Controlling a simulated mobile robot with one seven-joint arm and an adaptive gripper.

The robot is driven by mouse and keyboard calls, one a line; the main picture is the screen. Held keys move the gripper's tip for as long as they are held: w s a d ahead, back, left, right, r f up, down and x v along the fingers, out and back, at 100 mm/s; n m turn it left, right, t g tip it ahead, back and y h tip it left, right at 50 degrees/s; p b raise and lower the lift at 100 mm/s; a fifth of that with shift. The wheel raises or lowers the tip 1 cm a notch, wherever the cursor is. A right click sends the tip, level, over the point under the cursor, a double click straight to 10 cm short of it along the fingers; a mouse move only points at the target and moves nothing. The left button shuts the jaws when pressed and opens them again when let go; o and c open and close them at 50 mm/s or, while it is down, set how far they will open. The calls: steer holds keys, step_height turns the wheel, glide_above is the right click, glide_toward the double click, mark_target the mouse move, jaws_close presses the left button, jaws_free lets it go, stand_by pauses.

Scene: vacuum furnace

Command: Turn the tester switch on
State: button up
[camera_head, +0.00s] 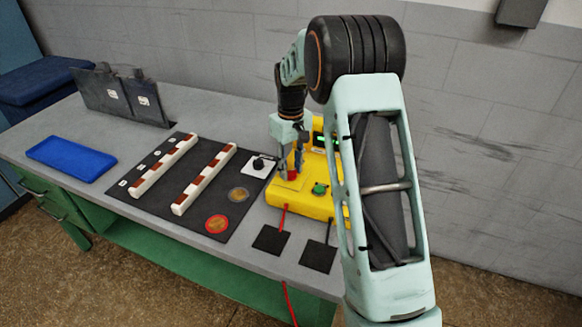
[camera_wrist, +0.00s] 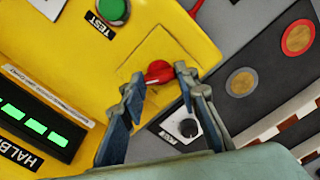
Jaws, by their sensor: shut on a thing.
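The yellow tester (camera_head: 313,203) stands at the back right of the table and fills the upper left of the wrist view (camera_wrist: 60,60). Its red switch knob (camera_wrist: 158,72) sits on a square yellow plate, between the fingertips. My gripper (camera_wrist: 159,78) is shut on this red knob, its two dark fingers on either side. In the head view my gripper (camera_head: 295,170) points down onto the tester, partly hiding the red knob (camera_head: 292,175). The tester's green TEST button (camera_wrist: 113,10) and lit green display (camera_wrist: 25,115) show beside the knob.
A dark mat (camera_head: 150,197) holds two white-and-brown strips, round discs and a small black knob on a white plate (camera_head: 258,166). Two black pads (camera_head: 271,240) lie before the tester, with red and black leads. A blue tray (camera_head: 72,158) lies at left. The grey wall is close behind.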

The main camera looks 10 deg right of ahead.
mark_target(291, 171)
steer(key=o, duration=1.1)
steer(key=shift+o, duration=0.2)
steer(key=shift+r, duration=0.15)
step_height(291, 171, up, 12)
